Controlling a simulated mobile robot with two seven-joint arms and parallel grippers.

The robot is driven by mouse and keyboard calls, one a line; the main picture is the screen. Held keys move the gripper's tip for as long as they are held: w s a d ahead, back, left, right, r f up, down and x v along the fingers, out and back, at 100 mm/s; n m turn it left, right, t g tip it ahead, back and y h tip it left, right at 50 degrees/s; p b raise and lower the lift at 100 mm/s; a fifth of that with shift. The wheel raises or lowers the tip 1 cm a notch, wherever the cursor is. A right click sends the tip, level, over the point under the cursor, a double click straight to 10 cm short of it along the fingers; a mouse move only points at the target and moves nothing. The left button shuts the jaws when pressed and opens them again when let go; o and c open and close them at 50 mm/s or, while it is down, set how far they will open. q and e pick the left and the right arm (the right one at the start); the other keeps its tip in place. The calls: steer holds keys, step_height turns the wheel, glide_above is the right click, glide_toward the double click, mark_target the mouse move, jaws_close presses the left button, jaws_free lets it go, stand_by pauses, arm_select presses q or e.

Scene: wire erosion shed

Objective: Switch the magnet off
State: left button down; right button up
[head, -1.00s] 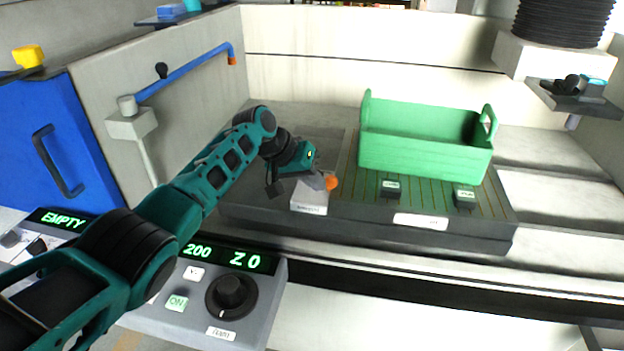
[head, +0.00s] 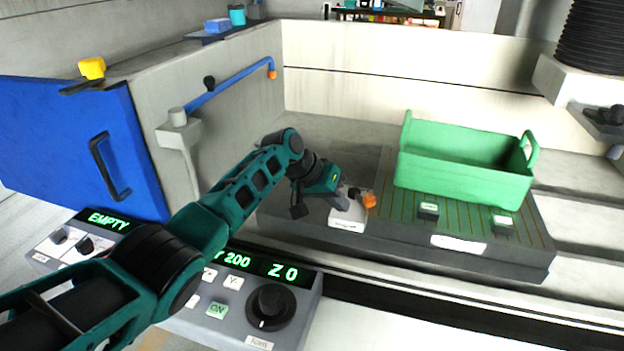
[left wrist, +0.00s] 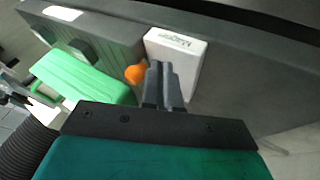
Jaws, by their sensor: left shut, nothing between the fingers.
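The magnet switch is a white box (head: 347,221) with printed lettering, at the front left of the dark magnet plate. A lever with an orange knob (head: 369,200) points to the right from it in the head view. My left gripper (head: 342,202) is shut and empty at the box, left of the knob. In the left wrist view, the closed fingers (left wrist: 163,82) overlap the white box (left wrist: 182,48), and the orange knob (left wrist: 135,74) is just beside them. I cannot tell whether they touch the lever. My right gripper is not in view.
A green crate (head: 465,167) stands on the striped plate (head: 385,205), behind two small dark blocks (head: 428,211). A control panel (head: 205,325) with a dial is in front. A blue door (head: 75,150) and a blue pipe (head: 225,88) are at left.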

arm_select(q)
steer(key=s+a+r, duration=0.3)
steer(key=s+r, duration=0.2)
steer(key=r, duration=0.3)
steer(key=shift+a, duration=0.3)
steer(key=shift+a, duration=0.1)
